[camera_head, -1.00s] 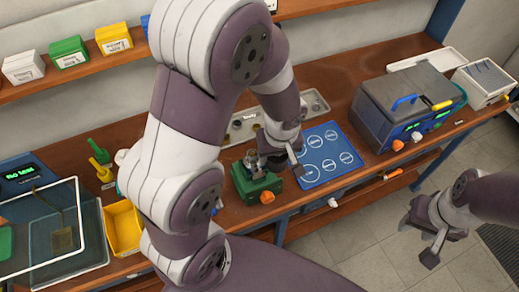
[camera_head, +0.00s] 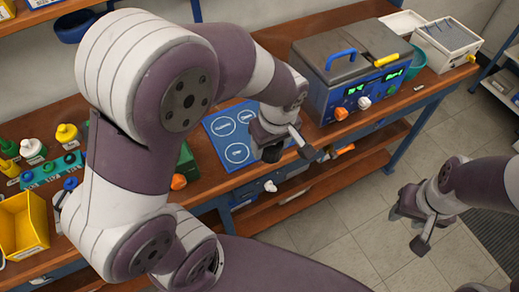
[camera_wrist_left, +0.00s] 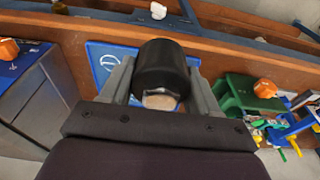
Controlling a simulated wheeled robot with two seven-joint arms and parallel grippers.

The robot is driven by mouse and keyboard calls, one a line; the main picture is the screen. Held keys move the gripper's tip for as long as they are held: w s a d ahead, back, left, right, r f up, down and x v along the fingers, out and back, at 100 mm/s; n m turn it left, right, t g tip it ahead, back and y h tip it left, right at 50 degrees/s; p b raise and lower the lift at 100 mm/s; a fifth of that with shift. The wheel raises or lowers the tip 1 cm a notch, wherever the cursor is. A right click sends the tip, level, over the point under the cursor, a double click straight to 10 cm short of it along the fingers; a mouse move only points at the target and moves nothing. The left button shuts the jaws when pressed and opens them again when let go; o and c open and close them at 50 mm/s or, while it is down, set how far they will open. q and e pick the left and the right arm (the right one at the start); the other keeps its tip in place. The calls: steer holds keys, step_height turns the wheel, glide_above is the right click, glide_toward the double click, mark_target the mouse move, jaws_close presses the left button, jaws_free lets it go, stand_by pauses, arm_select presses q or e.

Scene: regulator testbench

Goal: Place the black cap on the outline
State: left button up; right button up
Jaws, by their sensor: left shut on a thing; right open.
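The black cap (camera_wrist_left: 162,68) is held between the two fingers of my left gripper (camera_wrist_left: 158,88) in the left wrist view. The mat carries several white circular outlines with labels, some hidden by my arm. The mat also shows behind the cap in the left wrist view (camera_wrist_left: 97,54). My right gripper (camera_head: 409,229) is open and empty over the floor at the right.
A grey box with a blue handle (camera_head: 345,62) stands right of the mat. A green fixture with an orange knob (camera_head: 179,182) is to its left, partly behind my arm. A yellow bin (camera_head: 22,225) and several bottles are at the far left. A shelf runs below the bench.

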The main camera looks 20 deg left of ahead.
arm_select(q)
steer(key=p, duration=0.1)
glide_toward(236, 150)
steer(key=shift+w+a+f+p, duration=0.1)
steer(key=shift+w+f+p, duration=0.05)
steer(key=shift+f, duration=0.25)
steer(key=shift+w+a+f+p, duration=0.1)
steer(key=shift+f+p, duration=0.05)
steer(key=shift+f, duration=0.3)
steer(key=f, duration=0.3)
steer(key=shift+s+a+f, duration=0.1)
steer(key=shift+a+f, duration=0.1)
steer(key=shift+f, duration=0.5)
arm_select(e)
steer(key=shift+s+a+r, duration=0.1)
steer(key=shift+a+r, duration=0.15)
steer(key=shift+r, duration=0.3)
steer(key=shift+s+a+r, duration=0.1)
steer(key=shift+a+r, duration=0.1)
steer(key=shift+r, duration=0.35)
arm_select(q)
steer(key=shift+f, duration=0.1)
arm_select(e)
steer(key=shift+f, duration=0.1)
arm_select(q)
steer(key=shift+f, duration=0.1)
steer(key=o, duration=0.8)
